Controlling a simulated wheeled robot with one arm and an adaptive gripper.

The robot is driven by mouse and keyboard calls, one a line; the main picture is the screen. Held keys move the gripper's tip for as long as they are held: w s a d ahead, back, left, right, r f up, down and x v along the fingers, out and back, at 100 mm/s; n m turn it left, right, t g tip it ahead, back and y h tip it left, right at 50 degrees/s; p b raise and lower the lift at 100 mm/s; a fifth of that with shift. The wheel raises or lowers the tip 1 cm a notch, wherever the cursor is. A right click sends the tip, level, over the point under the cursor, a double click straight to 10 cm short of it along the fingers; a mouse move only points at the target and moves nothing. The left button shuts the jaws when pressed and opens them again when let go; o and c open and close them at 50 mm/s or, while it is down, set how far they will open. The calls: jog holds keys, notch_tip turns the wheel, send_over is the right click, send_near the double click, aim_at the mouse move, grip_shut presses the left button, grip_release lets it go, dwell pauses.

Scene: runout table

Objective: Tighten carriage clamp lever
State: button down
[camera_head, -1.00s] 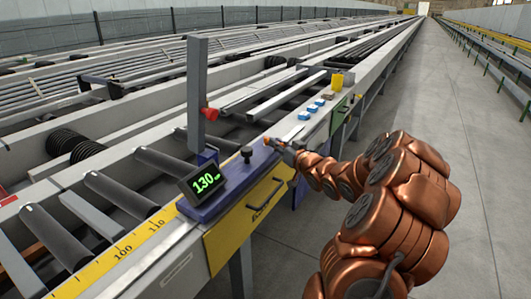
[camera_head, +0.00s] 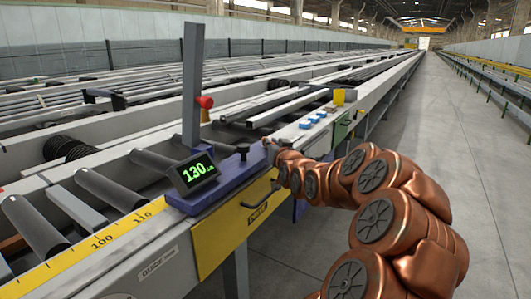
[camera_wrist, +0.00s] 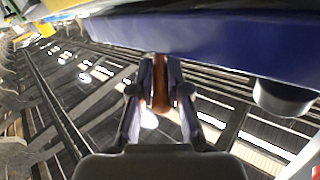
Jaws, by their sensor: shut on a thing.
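The blue carriage (camera_head: 215,185) sits on the near rail of the runout table, with a display reading 130 (camera_head: 196,172) and a black knob (camera_head: 243,151). My gripper (camera_head: 269,148) is at the carriage's far right end. In the wrist view my gripper (camera_wrist: 160,88) is shut on a reddish-brown bar, which looks like the clamp lever (camera_wrist: 161,90). The carriage's blue side (camera_wrist: 220,38) runs just above the fingers there. In the head view the lever is too small and covered to make out.
A yellow scale (camera_head: 100,242) and yellow panel (camera_head: 235,237) are at the front. The aisle floor (camera_head: 450,150) at right is clear.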

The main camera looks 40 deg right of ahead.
jog(key=shift+r, duration=0.15)
dwell(0.4)
jog(key=c, duration=1.1)
grip_release()
jog(key=shift+c, duration=0.2)
jog(key=v, duration=1.2)
jog(key=shift+a, duration=0.1)
